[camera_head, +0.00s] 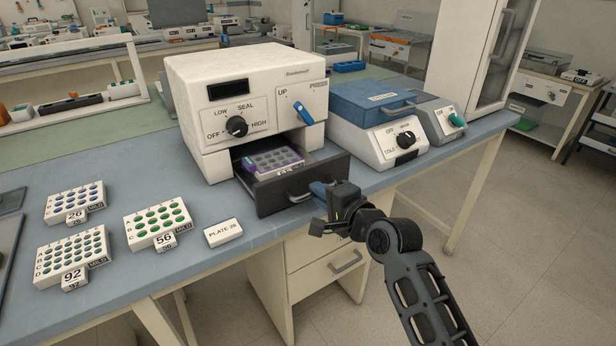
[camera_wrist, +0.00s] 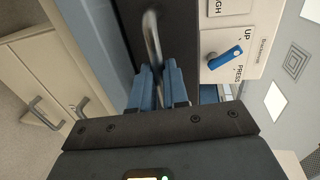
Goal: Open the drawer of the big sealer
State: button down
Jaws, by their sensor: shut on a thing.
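The big sealer (camera_head: 243,95) is a white box on the blue bench, with an OFF/LOW/SEAL/HIGH knob and a blue UP/PRESS lever, which also shows in the wrist view (camera_wrist: 224,58). Its dark drawer (camera_head: 265,199) stands pulled out at the front, with a purple plate (camera_head: 272,161) lying inside. My gripper (camera_head: 322,190) is at the right end of the drawer's metal handle. In the wrist view the blue fingers (camera_wrist: 159,88) are shut on the handle (camera_wrist: 152,42). Part of the handle is hidden between the fingers.
A blue-lidded device (camera_head: 373,110) stands right of the sealer. A bench cabinet with drawers (camera_head: 318,270) is below.

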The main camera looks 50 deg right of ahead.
jog(key=shift+f+v, duration=0.15)
jog(key=shift+v, duration=0.6)
jog(key=shift+f+v, duration=0.15)
jog(key=shift+v, duration=0.6)
jog(key=shift+s, duration=0.1)
jog(key=c, duration=1.1)
grip_release()
jog(key=shift+b+v, duration=0.3)
jog(key=shift+v, duration=3.55)
jog(key=shift+a, duration=0.1)
